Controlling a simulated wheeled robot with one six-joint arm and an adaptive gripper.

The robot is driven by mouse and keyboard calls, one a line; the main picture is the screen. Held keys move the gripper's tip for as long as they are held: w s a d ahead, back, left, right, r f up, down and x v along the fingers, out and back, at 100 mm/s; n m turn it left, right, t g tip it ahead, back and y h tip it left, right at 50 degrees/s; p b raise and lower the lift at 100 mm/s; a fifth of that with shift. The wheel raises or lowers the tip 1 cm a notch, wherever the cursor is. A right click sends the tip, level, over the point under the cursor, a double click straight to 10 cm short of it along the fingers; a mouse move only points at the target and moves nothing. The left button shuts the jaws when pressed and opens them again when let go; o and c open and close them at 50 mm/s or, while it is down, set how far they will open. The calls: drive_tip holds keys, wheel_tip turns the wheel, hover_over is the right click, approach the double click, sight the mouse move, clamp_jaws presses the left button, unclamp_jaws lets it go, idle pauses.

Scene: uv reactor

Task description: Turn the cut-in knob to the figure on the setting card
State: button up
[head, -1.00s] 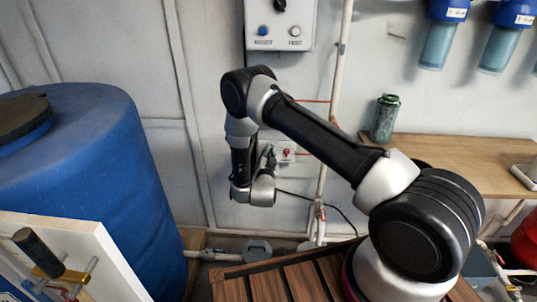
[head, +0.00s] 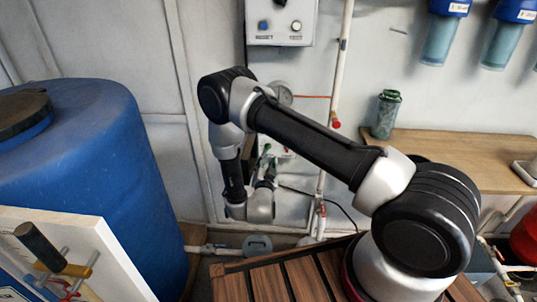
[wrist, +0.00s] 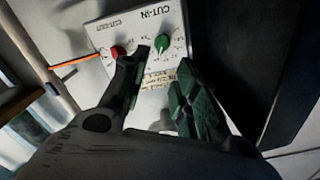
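The cut-in knob (wrist: 162,43) is green and sits on a pale control box (wrist: 146,27) marked CUT-IN, with a printed scale around it. My gripper (wrist: 164,60) is open, its two dark fingers apart just short of the green knob. Nothing is between the fingertips, and I cannot tell if either touches the box. In the head view my gripper (head: 268,168) is low by the wall, mostly hiding the box. A yellowish printed strip (wrist: 159,76) is on the box below the knob. I cannot identify a setting card or read a figure.
A red knob (wrist: 117,51) marked CUT-OUT sits beside the green one. A round gauge (head: 280,93) and white pipe (head: 335,90) are on the wall. A blue tank (head: 90,180) stands left, a wooden shelf (head: 460,155) right, and a slatted wooden top (head: 285,275) in front.

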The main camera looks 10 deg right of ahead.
drive_tip(key=shift+v, duration=1.7)
